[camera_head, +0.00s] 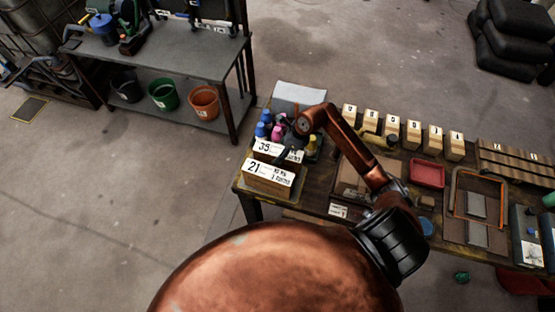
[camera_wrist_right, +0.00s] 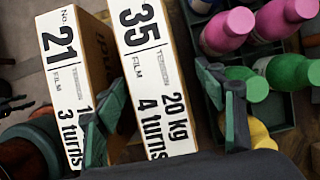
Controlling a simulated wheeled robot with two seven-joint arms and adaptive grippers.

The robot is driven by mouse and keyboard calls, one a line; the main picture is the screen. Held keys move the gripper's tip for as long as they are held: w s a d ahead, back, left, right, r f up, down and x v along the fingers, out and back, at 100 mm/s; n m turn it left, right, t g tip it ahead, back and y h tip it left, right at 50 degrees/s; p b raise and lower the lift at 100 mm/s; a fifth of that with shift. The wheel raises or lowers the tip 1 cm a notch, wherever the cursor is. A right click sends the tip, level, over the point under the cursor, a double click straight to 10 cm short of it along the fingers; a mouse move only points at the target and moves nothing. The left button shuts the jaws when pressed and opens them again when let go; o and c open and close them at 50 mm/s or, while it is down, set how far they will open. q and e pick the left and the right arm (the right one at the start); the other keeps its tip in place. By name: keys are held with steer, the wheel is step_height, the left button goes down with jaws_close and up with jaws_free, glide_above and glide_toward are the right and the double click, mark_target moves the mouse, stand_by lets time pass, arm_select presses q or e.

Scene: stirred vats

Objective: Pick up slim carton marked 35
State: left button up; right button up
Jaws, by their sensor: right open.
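The slim carton marked 35 (camera_head: 264,147) stands on the left end of the workbench, its white label facing up. In the right wrist view the carton (camera_wrist_right: 150,65) also reads "20 kg, 4 turns". The carton marked 21 (camera_head: 268,174) stands beside it; it also shows in the wrist view (camera_wrist_right: 62,80). My right gripper (camera_head: 289,155) is over the right end of the carton marked 35. In the wrist view its open, empty fingers (camera_wrist_right: 168,115) appear on either side of that carton; how far down they reach is unclear. My left gripper is not in view.
Pink bottles (camera_wrist_right: 228,30) and green bottles (camera_wrist_right: 290,72) stand in a dark crate close to the right finger. Several numbered wooden blocks (camera_head: 413,134) line the bench's back. A red tray (camera_head: 427,173) lies further right. A grey shelf table (camera_head: 165,52) stands behind left.

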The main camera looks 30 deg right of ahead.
steer(key=x, duration=0.6)
steer(key=shift+a+r, duration=0.15)
steer(key=shift+a, duration=0.25)
steer(key=shift+w+f, duration=0.1)
steer(key=shift+f, duration=0.3)
steer(key=shift+c, duration=0.5)
jaws_close()
